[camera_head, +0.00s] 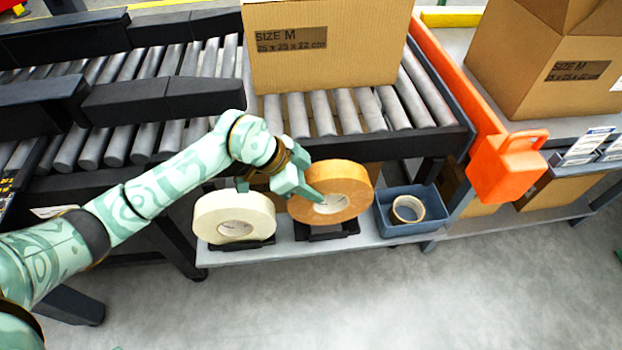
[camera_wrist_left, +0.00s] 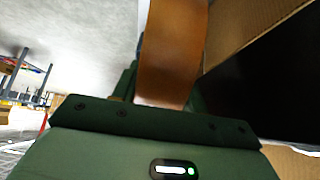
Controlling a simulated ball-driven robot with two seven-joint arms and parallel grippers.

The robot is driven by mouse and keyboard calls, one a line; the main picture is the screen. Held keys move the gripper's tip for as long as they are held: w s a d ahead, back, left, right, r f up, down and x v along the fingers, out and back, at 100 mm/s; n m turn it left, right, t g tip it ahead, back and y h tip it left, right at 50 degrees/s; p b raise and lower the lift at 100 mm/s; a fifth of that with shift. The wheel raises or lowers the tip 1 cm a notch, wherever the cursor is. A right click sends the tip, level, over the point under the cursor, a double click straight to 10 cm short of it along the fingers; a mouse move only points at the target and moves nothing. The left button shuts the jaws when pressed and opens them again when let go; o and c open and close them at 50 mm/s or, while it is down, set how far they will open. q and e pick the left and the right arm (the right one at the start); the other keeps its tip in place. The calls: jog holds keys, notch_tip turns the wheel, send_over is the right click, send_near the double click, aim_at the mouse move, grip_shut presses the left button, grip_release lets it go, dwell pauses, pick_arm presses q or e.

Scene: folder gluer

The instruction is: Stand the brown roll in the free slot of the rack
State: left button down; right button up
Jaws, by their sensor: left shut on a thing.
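The brown roll (camera_head: 352,180) stands on edge at the black rack slot (camera_head: 328,233) on the low shelf, to the right of a white roll. My left gripper (camera_head: 308,190) is shut on the brown roll at its left side. In the left wrist view the brown roll (camera_wrist_left: 172,60) rises from between the fingers. Whether the roll rests fully in the slot or hangs just above it, I cannot tell. My right gripper is in neither view.
A white roll (camera_head: 232,218) stands in the left slot. A blue bin (camera_head: 412,228) with a used tape roll (camera_head: 408,209) sits to the right. The roller conveyor (camera_head: 340,115) with a carton (camera_head: 325,50) overhangs the shelf (camera_head: 280,248). An orange box (camera_head: 505,165) is at the right.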

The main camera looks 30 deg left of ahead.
pick_arm(q)
jog(key=shift+f, duration=1.5)
jog(key=shift+f, duration=0.15)
jog(key=shift+f+b, duration=0.3)
jog(key=shift+f, duration=0.95)
